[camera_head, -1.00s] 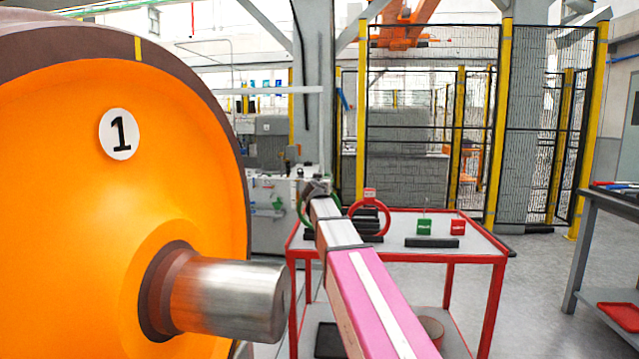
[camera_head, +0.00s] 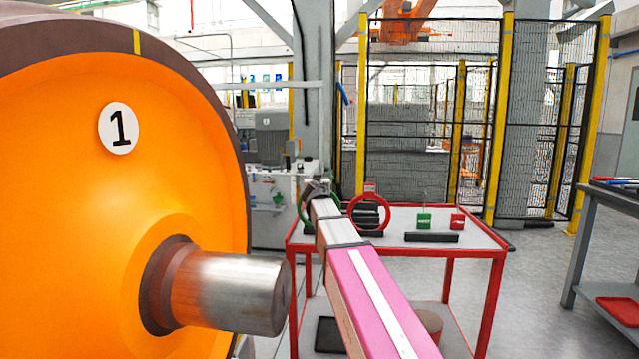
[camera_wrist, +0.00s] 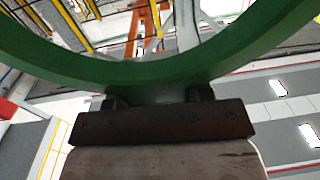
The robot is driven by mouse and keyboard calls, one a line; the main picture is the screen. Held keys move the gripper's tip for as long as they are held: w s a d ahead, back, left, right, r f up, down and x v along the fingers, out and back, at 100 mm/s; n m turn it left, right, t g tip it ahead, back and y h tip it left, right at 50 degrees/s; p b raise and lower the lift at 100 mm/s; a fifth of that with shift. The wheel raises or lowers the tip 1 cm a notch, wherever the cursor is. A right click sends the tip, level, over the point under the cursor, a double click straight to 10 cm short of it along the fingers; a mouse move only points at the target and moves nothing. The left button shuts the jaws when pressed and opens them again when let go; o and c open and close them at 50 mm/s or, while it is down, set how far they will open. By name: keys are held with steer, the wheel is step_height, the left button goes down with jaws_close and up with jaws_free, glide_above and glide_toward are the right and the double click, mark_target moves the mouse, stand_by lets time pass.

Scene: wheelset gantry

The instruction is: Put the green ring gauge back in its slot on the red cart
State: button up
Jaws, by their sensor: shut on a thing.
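The green ring gauge (camera_wrist: 150,72) fills the upper part of the wrist view, held in my gripper (camera_wrist: 160,100), which is shut on its rim. In the head view the green ring (camera_head: 304,212) shows only partly, behind the end of my arm, and my gripper (camera_head: 318,190) is small there. The ring appears near the left side of the red cart (camera_head: 470,248). Whether it touches the cart cannot be told. A red ring gauge (camera_head: 386,213) stands upright on the cart just right of my gripper. The green ring's slot is hidden or not clear.
A large orange wheel (camera_head: 70,230) with a protruding steel axle end (camera_head: 240,294) stands close on the left. On the cart are a dark bar (camera_head: 432,237), a green block (camera_head: 424,221) and a red block (camera_head: 457,221). A grey bench (camera_head: 610,196) stands at the right; floor between is clear.

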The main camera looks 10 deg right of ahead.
steer(key=shift+f, duration=0.75)
steer(key=o, duration=1)
steer(key=shift+o, duration=0.2)
steer(key=shift+s, duration=0.15)
steer(key=v, duration=1)
steer(key=shift+s, duration=0.25)
steer(key=shift+a+f, duration=0.1)
